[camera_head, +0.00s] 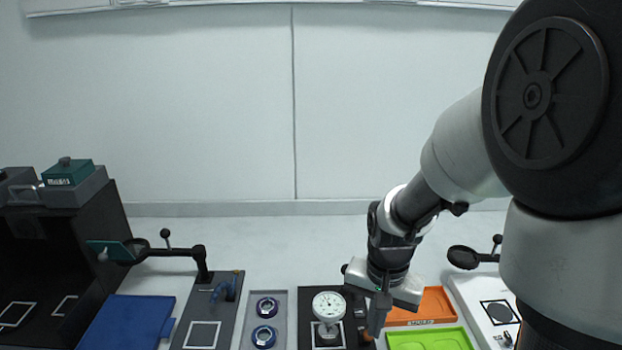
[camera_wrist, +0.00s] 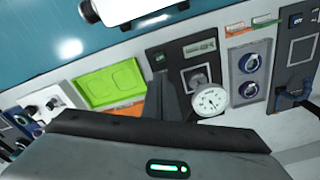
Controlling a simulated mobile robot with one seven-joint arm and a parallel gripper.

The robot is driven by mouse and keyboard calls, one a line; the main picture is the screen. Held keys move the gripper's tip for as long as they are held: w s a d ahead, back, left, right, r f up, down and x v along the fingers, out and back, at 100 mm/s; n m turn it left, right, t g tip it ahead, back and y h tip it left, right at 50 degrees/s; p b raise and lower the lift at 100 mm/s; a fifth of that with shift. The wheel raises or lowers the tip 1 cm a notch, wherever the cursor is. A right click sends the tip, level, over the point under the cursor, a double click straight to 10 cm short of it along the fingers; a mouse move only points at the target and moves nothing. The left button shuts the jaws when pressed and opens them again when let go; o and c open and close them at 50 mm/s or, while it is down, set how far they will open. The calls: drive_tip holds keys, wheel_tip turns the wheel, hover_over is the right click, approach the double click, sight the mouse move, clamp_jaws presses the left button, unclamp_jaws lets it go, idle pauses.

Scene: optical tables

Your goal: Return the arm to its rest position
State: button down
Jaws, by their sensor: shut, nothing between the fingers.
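My arm reaches in from the right in the head view and bends down over the table. My gripper (camera_head: 376,328) points downward, shut and empty, just right of the dial gauge (camera_head: 328,305) and in front of the orange tray (camera_head: 432,303). I cannot tell whether it touches anything. In the wrist view, my gripper (camera_wrist: 160,100) shows as dark fingers beyond the housing with a green light. The white round dial gauge (camera_wrist: 209,101) stands close to the right of the fingers there.
A green tray (camera_head: 430,340) lies right of my gripper, with a white board (camera_head: 480,290) beyond. Left are a grey plate with blue rings (camera_head: 265,307), a dark board (camera_head: 205,310), a magnifier arm (camera_head: 180,252) and a blue tray (camera_head: 125,320). A black box (camera_head: 95,240) stands far left.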

drive_tip(key=s+r+n+t+p, duration=0.2)
drive_tip(key=s+r, duration=0.3)
drive_tip(key=r, duration=0.8)
drive_tip(key=s+r+n+t+p, duration=0.3)
drive_tip(key=s+r+p, duration=0.2)
drive_tip(key=r, duration=0.8)
drive_tip(key=shift+s+r, duration=0.35)
drive_tip(key=shift+s, duration=0.35)
